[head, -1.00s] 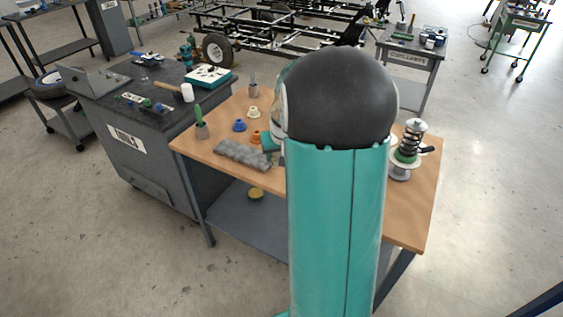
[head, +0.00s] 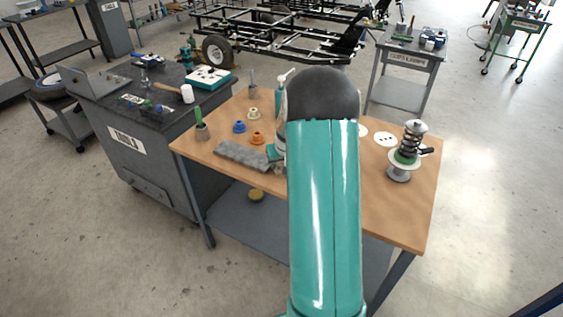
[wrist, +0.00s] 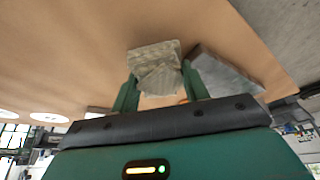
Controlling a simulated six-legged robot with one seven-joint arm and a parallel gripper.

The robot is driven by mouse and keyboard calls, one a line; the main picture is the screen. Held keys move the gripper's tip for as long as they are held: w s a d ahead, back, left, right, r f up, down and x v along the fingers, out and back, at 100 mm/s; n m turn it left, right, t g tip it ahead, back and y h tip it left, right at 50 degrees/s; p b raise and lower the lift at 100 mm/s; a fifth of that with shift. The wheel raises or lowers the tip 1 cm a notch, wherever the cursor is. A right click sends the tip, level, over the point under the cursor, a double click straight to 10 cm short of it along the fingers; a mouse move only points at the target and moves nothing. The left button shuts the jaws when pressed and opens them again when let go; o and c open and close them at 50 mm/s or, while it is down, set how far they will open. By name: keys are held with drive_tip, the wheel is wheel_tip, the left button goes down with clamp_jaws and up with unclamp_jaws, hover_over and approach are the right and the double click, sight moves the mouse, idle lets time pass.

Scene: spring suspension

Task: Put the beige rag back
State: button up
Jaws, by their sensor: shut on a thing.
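The beige rag (wrist: 155,66) is crumpled between the two green fingers of my gripper (wrist: 159,73) in the wrist view. The gripper is shut on it, over the tan tabletop. Whether the rag touches the table is hard to tell. A flat grey block (wrist: 226,74) lies just right of the fingers; in the head view it is on the workbench's front left part (head: 242,156). My arm hides most of the gripper in the head view, and I cannot make out the rag there.
On the wooden bench (head: 395,222) are a blue piece (head: 239,127), an orange piece (head: 257,139), a cup with a green-handled tool (head: 201,128), a spray bottle (head: 281,90) and a coil-spring assembly (head: 405,155). A white disc (head: 386,139) lies behind the spring. The bench's front right is clear.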

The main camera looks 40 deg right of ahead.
drive_tip(key=shift+f, duration=0.3)
drive_tip(key=o, duration=1)
drive_tip(key=shift+o, duration=0.2)
